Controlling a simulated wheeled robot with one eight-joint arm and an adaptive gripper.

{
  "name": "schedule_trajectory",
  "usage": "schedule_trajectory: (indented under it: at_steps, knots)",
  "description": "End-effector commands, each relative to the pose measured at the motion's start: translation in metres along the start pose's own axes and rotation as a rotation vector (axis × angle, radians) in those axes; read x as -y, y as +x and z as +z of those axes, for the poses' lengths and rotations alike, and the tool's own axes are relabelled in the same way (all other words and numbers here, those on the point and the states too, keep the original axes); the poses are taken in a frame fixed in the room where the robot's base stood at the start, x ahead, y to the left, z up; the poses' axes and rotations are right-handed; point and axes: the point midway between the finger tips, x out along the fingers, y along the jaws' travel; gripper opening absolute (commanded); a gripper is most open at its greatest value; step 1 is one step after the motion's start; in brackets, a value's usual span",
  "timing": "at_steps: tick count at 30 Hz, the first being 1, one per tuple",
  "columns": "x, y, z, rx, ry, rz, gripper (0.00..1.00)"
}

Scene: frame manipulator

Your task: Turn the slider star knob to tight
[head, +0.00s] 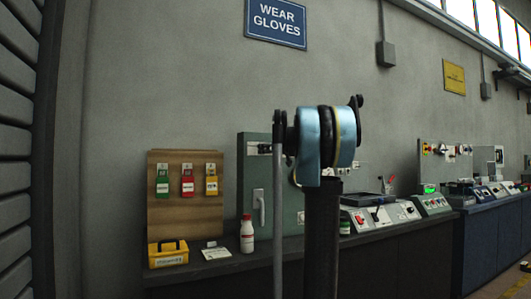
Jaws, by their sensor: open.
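I cannot make out the slider star knob for certain. A grey-green upright panel (247,179) stands on the bench at the centre, with a pale handle (258,207) and a small rail-like fitting (263,148) near its top edge. My own arm, with a light blue joint, stands in front of the panel and hides much of its middle and right part. A farther panel (431,163) at the right carries several small knobs, too small to tell apart. My gripper is not in view.
The dark bench (378,254) runs along the wall. A wooden board (160,216) with several coloured tags, a yellow box (168,254), a card (216,252) and a white bottle (247,236) are at its left. Sloped control consoles (383,217) stand at the right.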

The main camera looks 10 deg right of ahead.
Motion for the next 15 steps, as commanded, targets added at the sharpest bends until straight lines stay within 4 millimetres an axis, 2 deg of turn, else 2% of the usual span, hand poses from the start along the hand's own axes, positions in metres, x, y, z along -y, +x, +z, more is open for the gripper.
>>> schedule_trajectory:
  at_steps: [6,15]
  knots:
    - [0.000,0.020,0.000,0.000,0.000,-0.001,0.62]
    - [0.000,0.025,0.000,0.000,0.000,0.000,0.62]
